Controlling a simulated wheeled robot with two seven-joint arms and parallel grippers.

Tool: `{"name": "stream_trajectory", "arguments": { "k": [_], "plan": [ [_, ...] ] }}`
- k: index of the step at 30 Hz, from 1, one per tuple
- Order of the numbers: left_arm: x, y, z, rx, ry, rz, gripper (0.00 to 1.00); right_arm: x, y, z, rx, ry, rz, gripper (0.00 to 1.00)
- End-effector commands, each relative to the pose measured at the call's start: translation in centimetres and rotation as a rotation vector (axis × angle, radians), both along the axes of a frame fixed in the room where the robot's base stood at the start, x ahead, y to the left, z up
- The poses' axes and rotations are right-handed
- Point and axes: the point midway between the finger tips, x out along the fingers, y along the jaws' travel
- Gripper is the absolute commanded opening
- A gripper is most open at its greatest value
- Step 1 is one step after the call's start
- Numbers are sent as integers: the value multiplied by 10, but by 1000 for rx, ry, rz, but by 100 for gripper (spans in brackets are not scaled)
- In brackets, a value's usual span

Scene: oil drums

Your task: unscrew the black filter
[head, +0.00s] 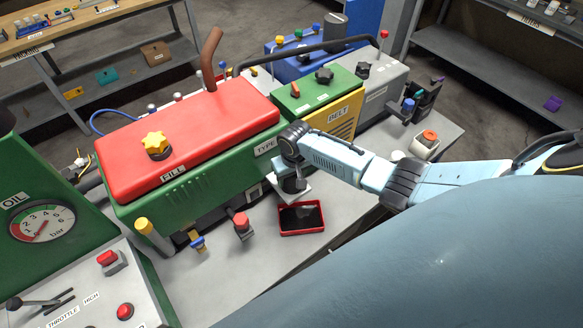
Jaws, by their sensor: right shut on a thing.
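My right gripper (292,190) reaches in from the right and points down beside the front side of the green engine (190,187). It is shut on a dark thing that appears to be the black filter, mostly hidden by the fingers and wrist. Just below and in front of the gripper, a shallow red tray (301,232) with a dark inside sits on the grey bench top. I cannot tell whether the filter is still seated on the engine. My left gripper is not in view.
A red tank (190,135) with a yellow knob (156,144) tops the engine. Bare bench (255,270) lies in front.

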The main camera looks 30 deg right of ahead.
Motion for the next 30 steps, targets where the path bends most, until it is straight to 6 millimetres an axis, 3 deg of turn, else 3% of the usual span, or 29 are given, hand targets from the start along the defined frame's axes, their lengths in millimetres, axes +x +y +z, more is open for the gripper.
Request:
{"name": "stream_trajectory", "arguments": {
  "k": [15,26,30],
  "plan": [
    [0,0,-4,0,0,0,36,1,1,1,2,-4,521,27],
    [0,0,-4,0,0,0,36,1,1,1,3,-4,556,27],
    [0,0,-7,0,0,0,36,2,1,1,1,-4,658,27]
  ]
}}
